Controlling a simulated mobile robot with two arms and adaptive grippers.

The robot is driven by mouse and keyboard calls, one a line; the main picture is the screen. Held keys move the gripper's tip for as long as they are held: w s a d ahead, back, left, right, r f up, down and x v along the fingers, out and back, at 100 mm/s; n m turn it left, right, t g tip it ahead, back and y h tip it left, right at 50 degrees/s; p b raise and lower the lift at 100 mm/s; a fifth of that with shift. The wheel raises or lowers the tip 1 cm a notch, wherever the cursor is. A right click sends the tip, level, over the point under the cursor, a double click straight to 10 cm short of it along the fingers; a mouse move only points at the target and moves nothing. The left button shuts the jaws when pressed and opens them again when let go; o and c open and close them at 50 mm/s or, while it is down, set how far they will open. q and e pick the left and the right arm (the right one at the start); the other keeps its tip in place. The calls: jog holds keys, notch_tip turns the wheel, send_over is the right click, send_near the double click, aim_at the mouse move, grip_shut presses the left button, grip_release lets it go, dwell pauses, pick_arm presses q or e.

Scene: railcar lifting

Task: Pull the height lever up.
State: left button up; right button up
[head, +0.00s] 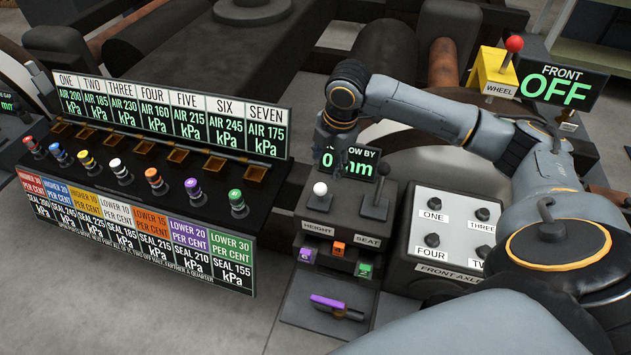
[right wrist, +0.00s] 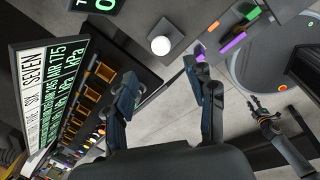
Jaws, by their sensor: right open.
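The height lever has a white ball knob (head: 320,188) and stands on a dark block above the HEIGHT label (head: 317,228). Its white ball also shows in the right wrist view (right wrist: 160,45), just beyond and between the fingertips. My right gripper (head: 332,143) hangs above the lever in the head view, pointing down. Its two fingers (right wrist: 160,78) are spread, with nothing between them. The ball looks apart from both fingers. In the right wrist view, a dark shape that looks like my left gripper (right wrist: 267,118) is at the right; its jaws are too small to read.
The seat lever (head: 377,195) stands right of the height lever, before the display (head: 350,163). Colored tags and a tray with a purple-handled piece (head: 337,307) lie below. The gauge panel (head: 170,115) is left; a front-axle box (head: 445,235) is right, under my arm.

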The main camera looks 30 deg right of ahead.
aim_at(322, 186)
jog(key=f, duration=0.5)
jog(key=shift+w+a+f, duration=0.1)
jog(key=shift+w+f, duration=0.2)
jog(key=f, duration=0.2)
jog(key=w+f, duration=0.1)
jog(key=f, duration=0.2)
jog(key=shift+w+f, duration=0.15)
jog(key=shift+f, duration=0.05)
jog(key=shift+a+f, duration=0.1)
jog(key=shift+f, duration=0.2)
jog(key=shift+w+f, duration=0.15)
jog(key=shift+f, duration=0.15)
jog(key=shift+c, duration=1)
jog(key=c, duration=0.7)
grip_shut()
pick_arm(q)
jog(key=s, duration=0.3)
jog(key=shift+s+a+f+g, duration=0.1)
jog(key=shift+s+f+g, duration=0.15)
jog(key=shift+f+g, duration=0.1)
pick_arm(e)
jog(key=shift+r, duration=0.1)
